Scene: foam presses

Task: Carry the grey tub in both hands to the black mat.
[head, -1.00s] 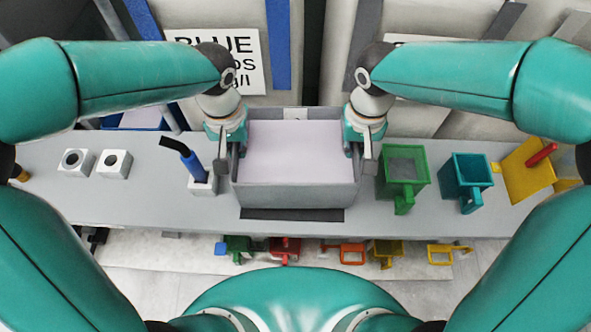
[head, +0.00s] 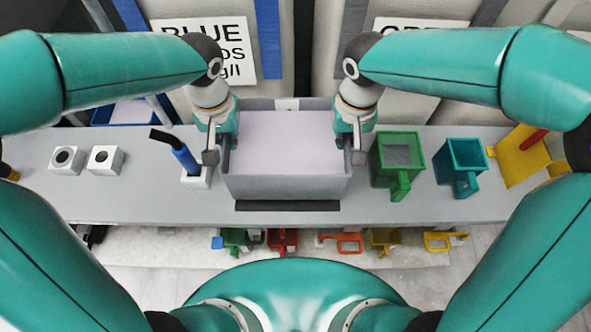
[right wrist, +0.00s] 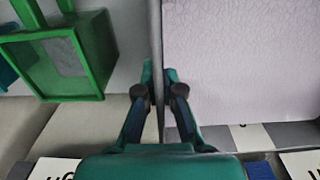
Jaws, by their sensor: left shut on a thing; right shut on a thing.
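The grey tub (head: 286,187) is in the middle of the head view, filled with a pale lilac material. My left gripper (head: 222,152) is shut on its left side wall, and my right gripper (head: 354,150) is shut on its right side wall. In the right wrist view, the right gripper's fingers (right wrist: 157,92) pinch the tub's thin wall (right wrist: 157,60) from both sides. The black mat (head: 287,206) shows only as a dark strip along the tub's front edge; the rest is hidden. I cannot tell whether the tub touches it.
Right of the tub on the grey bench (head: 130,198) stand a green box (head: 398,170), a teal box (head: 462,172) and a yellow piece (head: 520,160). A blue-handled tool (head: 184,160) in a white holder stands close on the left, beyond it two white blocks (head: 104,160). Coloured pieces lie below.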

